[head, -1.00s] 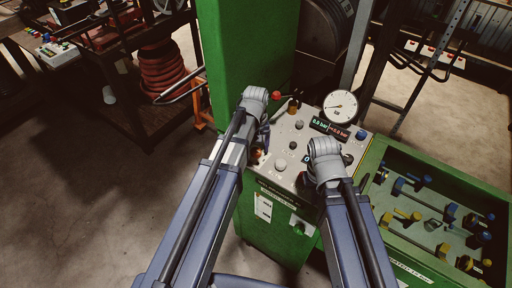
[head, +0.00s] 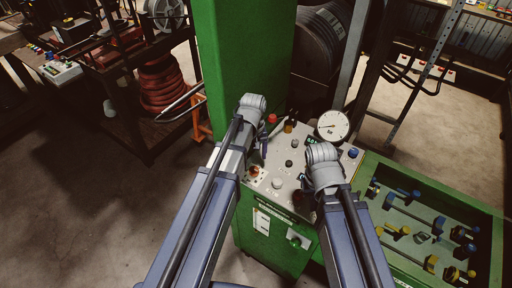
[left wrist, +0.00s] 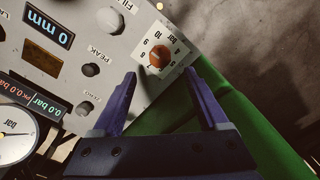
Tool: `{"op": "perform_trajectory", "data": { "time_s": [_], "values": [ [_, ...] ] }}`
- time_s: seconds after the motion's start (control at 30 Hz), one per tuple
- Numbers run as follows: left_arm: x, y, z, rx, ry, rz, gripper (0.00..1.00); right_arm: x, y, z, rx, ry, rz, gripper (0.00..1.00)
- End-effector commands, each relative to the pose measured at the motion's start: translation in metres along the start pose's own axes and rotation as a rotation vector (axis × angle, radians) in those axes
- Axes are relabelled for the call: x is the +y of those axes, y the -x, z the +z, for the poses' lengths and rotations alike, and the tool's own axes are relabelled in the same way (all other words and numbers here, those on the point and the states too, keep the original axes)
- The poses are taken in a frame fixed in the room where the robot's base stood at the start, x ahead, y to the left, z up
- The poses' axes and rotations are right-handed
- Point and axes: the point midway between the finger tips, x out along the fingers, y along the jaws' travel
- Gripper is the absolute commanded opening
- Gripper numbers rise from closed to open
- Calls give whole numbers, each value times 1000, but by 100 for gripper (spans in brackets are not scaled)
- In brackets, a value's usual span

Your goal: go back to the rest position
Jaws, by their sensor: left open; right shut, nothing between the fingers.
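My left gripper (left wrist: 160,100) is open and empty in the left wrist view, its two blue fingers apart above the edge of the grey control panel (left wrist: 105,40). An orange-brown knob (left wrist: 160,56) on a white dial plate lies beyond the fingertips. In the head view my left arm reaches up to the panel's left side, where its gripper (head: 262,150) is partly hidden by the wrist. My right gripper (head: 307,190) is mostly hidden under its grey wrist, over the panel's lower right; its fingers barely show.
The green machine column (head: 235,60) rises behind the panel, with a round gauge (head: 332,125) at the panel's back. A green tray (head: 372,160) of fittings stands at right. A red hose coil (head: 162,85) is at left. Open floor lies at left.

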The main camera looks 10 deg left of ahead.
Motion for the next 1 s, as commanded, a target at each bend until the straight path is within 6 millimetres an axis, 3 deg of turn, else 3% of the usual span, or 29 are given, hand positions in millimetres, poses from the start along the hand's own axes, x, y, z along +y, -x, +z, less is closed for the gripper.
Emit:
{"op": "perform_trajectory", "data": {
  "time_s": [0.17, 0.27, 0.5, 0.63, 0.77, 1.0],
  "values": [
    [0, 0, 0, 0, -1, 0, 77, 0, 0, 0, 0, 0, 0, 0],
    [5, -5, 16, -1, -52, -7, 77, 0, -5, 0, 0, 0, 0, 0],
    [28, -32, 121, -10, -477, -69, 77, -3, -32, -2, 0, -1, 0, 0],
    [31, -40, 160, -15, -664, -96, 77, -4, -40, -2, 0, -1, 0, 0],
    [32, -42, 176, -18, -757, -112, 77, -4, -43, -2, 0, -1, 0, 0],
    [33, -41, 177, -19, -772, -114, 77, -4, -42, -2, 0, -1, 0, 0]
  ]
}}
